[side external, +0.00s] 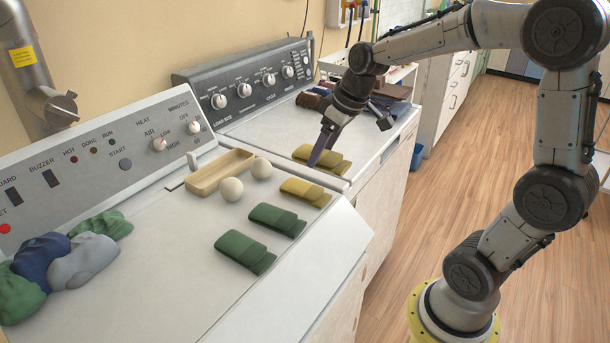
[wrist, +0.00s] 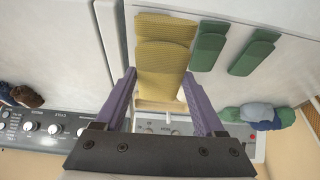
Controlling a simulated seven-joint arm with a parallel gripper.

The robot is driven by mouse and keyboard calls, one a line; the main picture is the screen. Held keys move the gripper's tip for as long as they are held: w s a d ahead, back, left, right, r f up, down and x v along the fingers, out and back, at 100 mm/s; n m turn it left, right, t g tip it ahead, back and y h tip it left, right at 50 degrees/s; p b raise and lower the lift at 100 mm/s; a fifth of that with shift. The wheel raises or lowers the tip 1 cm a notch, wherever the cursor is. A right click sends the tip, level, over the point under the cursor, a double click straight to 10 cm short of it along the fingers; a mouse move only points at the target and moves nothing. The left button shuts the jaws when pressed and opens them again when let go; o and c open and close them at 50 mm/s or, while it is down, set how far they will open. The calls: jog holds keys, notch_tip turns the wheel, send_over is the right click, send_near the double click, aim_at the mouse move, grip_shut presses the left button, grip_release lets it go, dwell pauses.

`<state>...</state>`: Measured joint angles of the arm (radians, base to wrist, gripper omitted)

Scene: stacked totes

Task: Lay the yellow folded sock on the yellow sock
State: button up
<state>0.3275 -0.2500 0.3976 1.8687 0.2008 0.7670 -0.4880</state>
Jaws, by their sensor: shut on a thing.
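My gripper (side external: 322,155) is shut on a yellow folded sock (side external: 335,164), with a purple finger coming down over it in the side view. In the wrist view the held sock (wrist: 164,58) lies flat between the two fingers of my gripper (wrist: 160,78). The other yellow sock (side external: 305,192) lies folded on the white top of the near machine, in line with two green socks. In the side picture the held sock shows just above and beyond it, apart from it.
Two folded green socks (side external: 277,219) (side external: 245,251) lie nearer the front. Two pale balls (side external: 231,189) (side external: 262,168) and a wooden tray (side external: 220,172) stand behind the row. Crumpled green, blue and grey cloths (side external: 84,262) lie at left. The front top (side external: 150,305) is clear.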

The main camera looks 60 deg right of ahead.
send_over(300, 186)
jog(key=s, duration=0.2)
notch_tip(300, 186, down, 6)
jog(key=shift+w+r, duration=0.1)
jog(key=shift+w, duration=0.05)
jog(key=shift+w+d+f, duration=0.1)
jog(key=shift+w+f, duration=0.1)
jog(key=shift+f, duration=1.55)
jog(key=shift+f, duration=0.1)
jog(key=o, duration=1.3)
